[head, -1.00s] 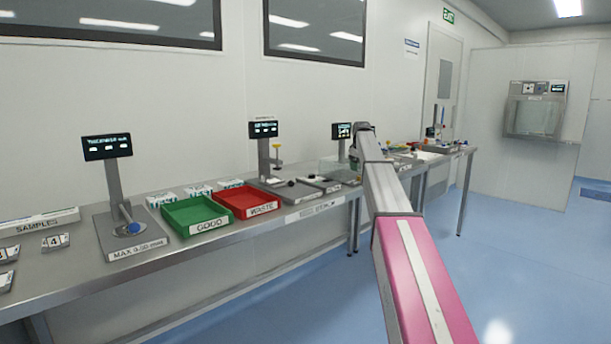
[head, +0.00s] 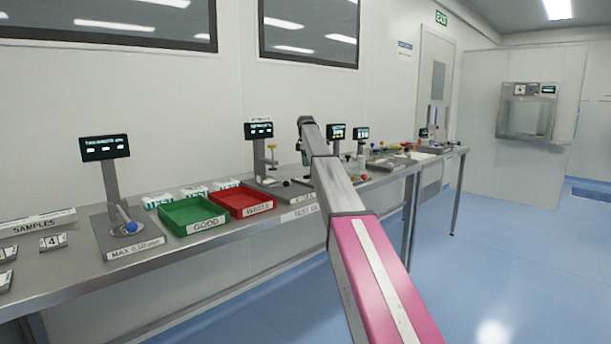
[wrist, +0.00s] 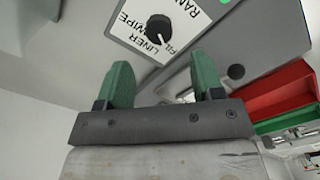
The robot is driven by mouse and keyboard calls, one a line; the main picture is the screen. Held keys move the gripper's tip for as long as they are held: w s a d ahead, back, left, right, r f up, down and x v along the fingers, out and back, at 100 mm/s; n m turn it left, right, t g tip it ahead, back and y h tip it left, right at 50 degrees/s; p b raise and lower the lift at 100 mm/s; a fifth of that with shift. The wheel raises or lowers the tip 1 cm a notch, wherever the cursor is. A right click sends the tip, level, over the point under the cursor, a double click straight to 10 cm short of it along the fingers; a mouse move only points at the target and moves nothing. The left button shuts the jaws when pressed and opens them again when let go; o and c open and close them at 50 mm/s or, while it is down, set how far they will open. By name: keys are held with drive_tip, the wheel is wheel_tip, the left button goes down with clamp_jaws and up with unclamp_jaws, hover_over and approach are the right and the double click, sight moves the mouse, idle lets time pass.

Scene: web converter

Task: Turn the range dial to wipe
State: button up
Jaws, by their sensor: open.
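The range dial (wrist: 159,28) is a round black knob on a white label plate in the wrist view. The words LINER, WIPE and part of RANGE show around it, upside down or slanted. A short white pointer mark on the knob faces the small lettering below it; I cannot read that setting for certain. My gripper (wrist: 163,78) has two green fingers, apart and empty. The dial appears just beyond the fingertips, near the gap between them, and they do not seem to touch it.
A second black knob (wrist: 236,71) sits right of my fingers in the wrist view. The red WASTE tray (head: 240,209) and green GOOD tray (head: 207,226) stand on the bench (head: 190,262), left of my arm. A display stand (head: 258,131) rises behind. Open floor lies right.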

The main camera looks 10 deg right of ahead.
sight(306, 175)
wheel_tip(306, 175, down, 6)
drive_tip(key=shift+d+f, duration=0.1)
drive_tip(key=c, duration=0.9)
